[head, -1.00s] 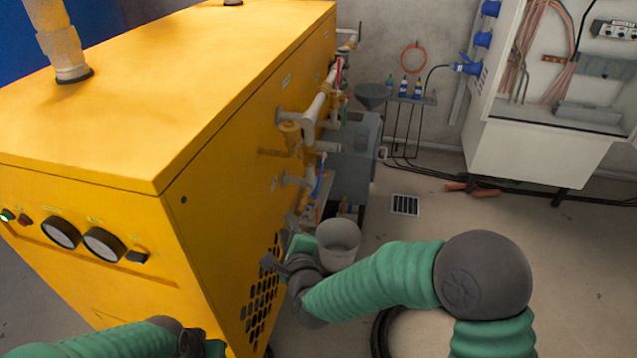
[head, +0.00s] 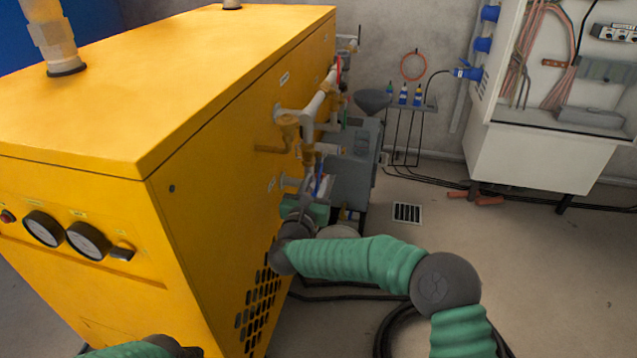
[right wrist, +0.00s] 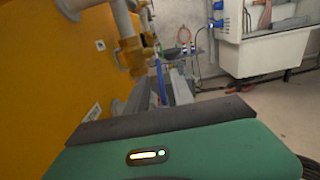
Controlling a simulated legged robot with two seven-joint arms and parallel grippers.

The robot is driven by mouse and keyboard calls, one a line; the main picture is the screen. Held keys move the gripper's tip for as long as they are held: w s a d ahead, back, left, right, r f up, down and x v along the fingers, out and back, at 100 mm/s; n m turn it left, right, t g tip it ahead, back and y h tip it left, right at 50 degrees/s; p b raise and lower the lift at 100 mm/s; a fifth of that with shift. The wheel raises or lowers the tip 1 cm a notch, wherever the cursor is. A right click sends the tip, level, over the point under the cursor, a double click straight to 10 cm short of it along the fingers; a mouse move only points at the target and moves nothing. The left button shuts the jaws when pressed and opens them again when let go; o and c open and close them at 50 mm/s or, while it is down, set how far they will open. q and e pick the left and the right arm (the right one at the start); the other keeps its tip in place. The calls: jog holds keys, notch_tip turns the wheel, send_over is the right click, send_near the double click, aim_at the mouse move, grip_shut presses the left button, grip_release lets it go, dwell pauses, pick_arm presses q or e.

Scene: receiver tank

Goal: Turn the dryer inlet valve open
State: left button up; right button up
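The dryer is the large yellow cabinet (head: 215,130) filling the left of the head view. Grey pipes with brass-coloured valve bodies (head: 288,128) run along its right side; they also show at upper left in the right wrist view (right wrist: 132,52). A red handle (head: 339,70) stands farther back, and a blue handle (head: 319,182) sits lower down. I cannot tell which valve is the inlet valve. My right gripper (head: 306,203) is close to the cabinet side, below the brass valve and near the lower pipe stub. Its fingers are unclear. My left forearm shows at the bottom edge; its gripper is out of view.
A pale bucket (head: 338,231) is partly hidden behind my right arm. A grey unit (head: 355,160) stands behind the pipes. A black hose lies on the floor. A bottle rack (head: 415,103) and a white cabinet (head: 530,155) stand at the back.

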aim_at(321, 172)
jog(key=shift+x, duration=1.4)
jog(key=shift+c, duration=0.4)
grip_shut()
